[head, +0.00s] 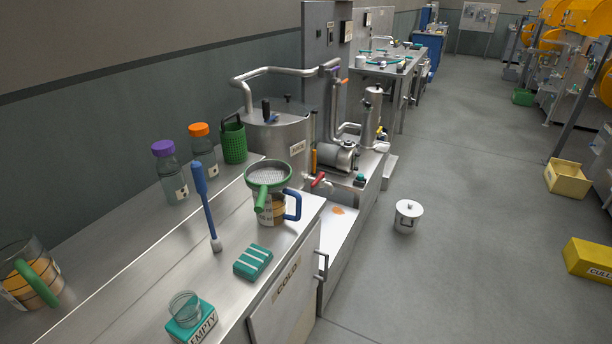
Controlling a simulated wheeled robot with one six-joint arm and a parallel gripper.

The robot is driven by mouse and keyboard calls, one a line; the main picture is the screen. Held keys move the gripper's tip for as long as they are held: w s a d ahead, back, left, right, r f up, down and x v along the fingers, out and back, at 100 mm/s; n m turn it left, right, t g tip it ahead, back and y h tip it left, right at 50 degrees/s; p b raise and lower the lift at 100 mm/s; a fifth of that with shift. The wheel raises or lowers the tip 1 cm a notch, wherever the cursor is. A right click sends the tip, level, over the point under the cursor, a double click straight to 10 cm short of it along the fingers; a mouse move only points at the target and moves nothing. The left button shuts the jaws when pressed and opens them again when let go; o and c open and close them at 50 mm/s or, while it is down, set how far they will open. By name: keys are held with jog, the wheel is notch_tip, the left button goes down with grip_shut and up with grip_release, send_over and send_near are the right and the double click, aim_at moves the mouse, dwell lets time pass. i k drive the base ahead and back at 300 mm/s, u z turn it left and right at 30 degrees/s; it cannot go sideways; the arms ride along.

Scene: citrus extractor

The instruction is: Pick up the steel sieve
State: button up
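The steel sieve (268,174) is in the head view, on the metal counter at the centre left. It has a round grey mesh, a green rim and a green handle that points toward the front. It sits on top of, or just above, a clear measuring jug (270,212) with a blue handle and amber contents. The sieve covers the jug's mouth, so I cannot see exactly how it rests. My gripper is not in view.
On the counter (130,270) stand a blue brush (206,205), a teal sponge (253,262), a glass jar on an EMPTY block (190,322), capped bottles (170,175), a green basket (233,142) and a green-handled jug (30,275).

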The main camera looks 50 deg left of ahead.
aim_at(265, 177)
jog(key=u, duration=0.2)
jog(key=i, duration=0.65)
jog(key=u, duration=0.95)
jog(key=i, duration=0.5)
jog(key=u, duration=0.5)
